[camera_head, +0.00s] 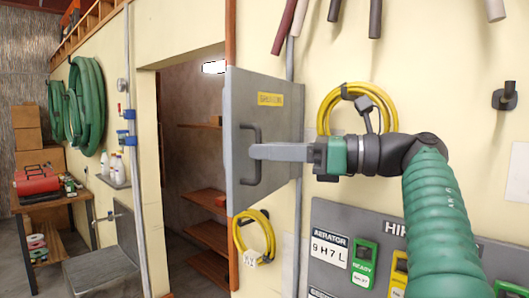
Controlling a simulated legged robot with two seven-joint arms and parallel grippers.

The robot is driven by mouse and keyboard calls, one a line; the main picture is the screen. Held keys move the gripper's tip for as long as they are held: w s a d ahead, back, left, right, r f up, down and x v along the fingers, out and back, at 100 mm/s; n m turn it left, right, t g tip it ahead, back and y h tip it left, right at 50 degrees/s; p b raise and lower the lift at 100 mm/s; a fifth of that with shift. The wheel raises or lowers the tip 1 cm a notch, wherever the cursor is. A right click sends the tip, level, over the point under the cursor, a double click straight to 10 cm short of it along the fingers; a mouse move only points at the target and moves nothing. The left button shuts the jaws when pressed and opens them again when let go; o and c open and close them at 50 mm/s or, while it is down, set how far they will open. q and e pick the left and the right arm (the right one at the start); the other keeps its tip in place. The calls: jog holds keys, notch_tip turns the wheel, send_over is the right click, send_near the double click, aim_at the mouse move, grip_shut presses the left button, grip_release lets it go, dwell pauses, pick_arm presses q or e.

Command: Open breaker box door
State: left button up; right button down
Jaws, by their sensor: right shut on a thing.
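The grey breaker box door (275,120) has a yellow label and a dark bar handle (258,170). Its left edge looks taller and nearer to me than its right edge, so the door appears angled out from the wall. The inside of the box is hidden. My right gripper (256,152) reaches in from the right with its long grey fingers level, shut on the handle. My left gripper is not in view.
A doorway with wooden shelves (205,200) is left of the door. Yellow cable coils hang below (254,236) and to the right (322,112). A grey panel (330,216) with tags is under my right arm. A workbench (50,200) stands far left.

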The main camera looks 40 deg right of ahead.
jog(key=shift+w+d+r, duration=0.1)
jog(key=shift+d+r, duration=0.05)
jog(key=shift+d, duration=0.1)
jog(key=c, duration=1.8)
grip_release()
jog(key=shift+c, duration=0.2)
jog(key=shift+o, duration=1.1)
jog(key=shift+w+d, duration=0.1)
jog(key=shift+d, duration=0.05)
jog(key=shift+o, duration=0.6)
jog(key=shift+w+d+f, duration=0.15)
jog(key=shift+d+f, duration=0.1)
jog(key=shift+d, duration=0.15)
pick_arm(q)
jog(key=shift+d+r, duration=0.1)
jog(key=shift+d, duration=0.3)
